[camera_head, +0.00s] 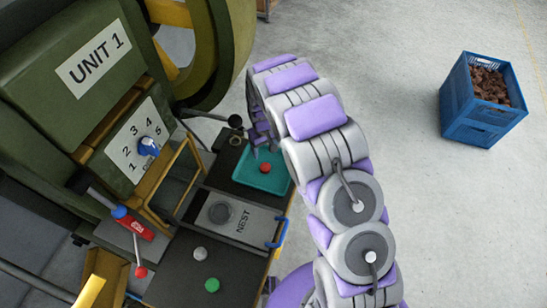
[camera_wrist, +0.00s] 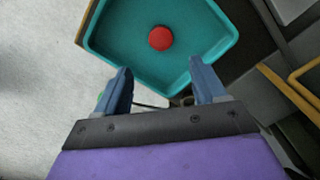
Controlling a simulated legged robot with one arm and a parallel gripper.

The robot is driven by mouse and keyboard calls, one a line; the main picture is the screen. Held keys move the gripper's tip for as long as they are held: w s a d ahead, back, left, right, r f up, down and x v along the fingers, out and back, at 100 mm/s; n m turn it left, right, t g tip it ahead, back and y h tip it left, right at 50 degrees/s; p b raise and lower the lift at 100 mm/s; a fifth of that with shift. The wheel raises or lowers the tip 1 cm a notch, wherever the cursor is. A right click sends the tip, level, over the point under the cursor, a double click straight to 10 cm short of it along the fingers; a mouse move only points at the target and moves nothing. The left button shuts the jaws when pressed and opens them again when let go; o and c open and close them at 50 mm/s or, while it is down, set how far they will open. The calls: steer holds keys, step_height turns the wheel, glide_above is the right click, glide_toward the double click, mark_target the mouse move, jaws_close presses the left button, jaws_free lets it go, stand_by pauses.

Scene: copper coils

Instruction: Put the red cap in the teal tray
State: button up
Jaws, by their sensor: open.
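The red cap (camera_head: 265,168) lies in the teal tray (camera_head: 246,176), on its floor. The wrist view shows the red cap (camera_wrist: 160,38) near the middle of the teal tray (camera_wrist: 112,48), with nothing touching it. My gripper (camera_wrist: 160,80) is open and empty in the wrist view, its two blue fingers apart near the tray's edge and the cap beyond the fingertips.
A plate marked NEST (camera_head: 238,218) lies in front of the tray. A grey cap (camera_head: 200,254) and a green cap (camera_head: 212,285) rest on the dark bench. The green UNIT 1 machine (camera_head: 93,60) stands left. A blue crate (camera_head: 470,115) stands on open floor at right.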

steer(key=s+d+r+m, duration=0.2)
steer(key=s+d+r, duration=0.45)
steer(key=r, duration=0.35)
steer(key=s+d+r+m, duration=0.1)
steer(key=s+d+r, duration=0.4)
steer(key=s+r, duration=0.45)
steer(key=s+d+r+m, duration=0.1)
steer(key=s+r, duration=0.1)
steer(key=s, duration=0.6)
steer(key=s+d+r+m+g, duration=0.1)
steer(key=s+d+r, duration=0.1)
steer(key=s, duration=0.6)
steer(key=s+d+r, duration=0.2)
steer(key=s+r, duration=0.2)
steer(key=s, duration=0.4)
steer(key=shift+r+m+g, duration=0.15)
steer(key=shift+m+g, duration=0.25)
steer(key=shift+w+a, duration=0.1)
